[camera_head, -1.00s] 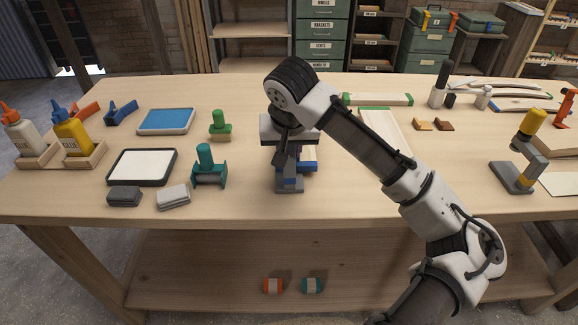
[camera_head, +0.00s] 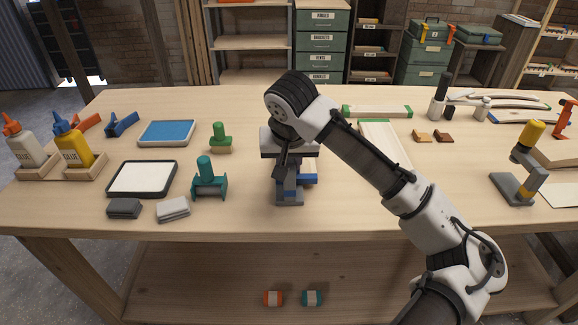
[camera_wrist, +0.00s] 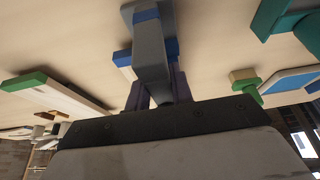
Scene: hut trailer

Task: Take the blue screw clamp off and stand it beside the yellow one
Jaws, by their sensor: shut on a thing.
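The blue screw clamp (camera_head: 289,198) has a grey body and stands upright under my wrist near the bench's front edge; my gripper hides much of it. In the wrist view its grey body (camera_wrist: 150,45) runs up between my fingers. My gripper (camera_wrist: 153,95) is shut on it, pointing down in the head view (camera_head: 288,172). A piece with blue (camera_head: 307,179) and pale wood shows just behind the clamp; I cannot tell whether they touch. The yellow screw clamp (camera_head: 530,142), with a grey L-shaped body and yellow handle, stands at the right of the bench.
A teal clamp-like tool (camera_head: 209,180) and a green-handled stamp (camera_head: 220,138) stand left of my gripper. Green-ended boards (camera_head: 378,111) lie behind it. Brown blocks (camera_head: 433,136) lie behind right. The bench between the blue and yellow clamps is bare beneath my forearm.

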